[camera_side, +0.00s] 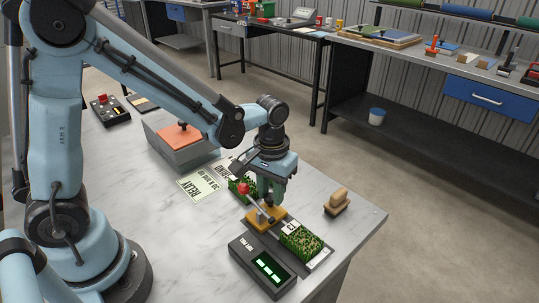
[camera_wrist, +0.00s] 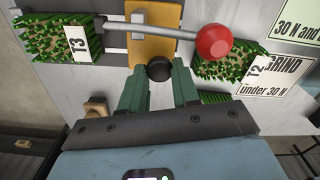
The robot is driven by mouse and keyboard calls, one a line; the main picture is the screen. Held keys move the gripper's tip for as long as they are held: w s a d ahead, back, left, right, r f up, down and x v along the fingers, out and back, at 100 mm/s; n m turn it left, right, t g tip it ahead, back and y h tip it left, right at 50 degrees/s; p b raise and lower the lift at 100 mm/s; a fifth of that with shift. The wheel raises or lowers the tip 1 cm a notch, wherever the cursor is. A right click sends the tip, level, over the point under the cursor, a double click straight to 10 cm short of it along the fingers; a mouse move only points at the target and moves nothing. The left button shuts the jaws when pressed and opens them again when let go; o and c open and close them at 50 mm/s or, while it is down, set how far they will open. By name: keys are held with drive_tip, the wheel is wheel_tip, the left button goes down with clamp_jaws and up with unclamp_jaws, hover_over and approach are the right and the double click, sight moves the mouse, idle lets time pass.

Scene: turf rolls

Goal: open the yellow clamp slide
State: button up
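The yellow clamp slide (camera_side: 262,216) is a flat orange-yellow block on the bench; it shows at the top of the wrist view (camera_wrist: 172,45). A metal lever with a red ball (camera_wrist: 214,41) crosses above it; the ball also shows in the side view (camera_side: 243,188). A round black knob (camera_wrist: 159,68) sits at the slide's near edge. My gripper (camera_wrist: 157,78) is open, its green fingers on either side of the knob with apparent gaps. In the side view my gripper (camera_side: 273,194) points down over the slide and partly hides it.
Turf pieces labelled T3 (camera_wrist: 58,40) and T2 (camera_wrist: 222,65) flank the slide. A black box with a lit green display (camera_side: 267,267) stands at the front. A wooden-handled block (camera_side: 338,202) lies right. Printed cards (camera_side: 203,184) and a grey box (camera_side: 180,143) are behind.

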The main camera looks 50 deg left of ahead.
sight(268, 196)
drive_tip(key=shift+o, duration=0.9)
drive_tip(key=shift+r, duration=0.1)
wheel_tip(268, 196, up, 12)
drive_tip(key=shift+s, duration=0.1)
drive_tip(key=s+a+t, duration=0.1)
drive_tip(key=t, duration=0.1)
drive_tip(key=s+a+m+t, duration=0.1)
drive_tip(key=s+a, duration=0.1)
drive_tip(key=s+a+m+t, duration=0.1)
drive_tip(key=s+t, duration=0.1)
drive_tip(key=shift+s+a+f+t, duration=0.15)
drive_tip(key=shift+s+f+t, duration=0.05)
drive_tip(key=shift+f+t, duration=0.1)
drive_tip(key=shift+s+a+f+m+t, duration=0.35)
drive_tip(key=shift+s+a+m+t, duration=0.15)
drive_tip(key=shift+t, duration=0.3)
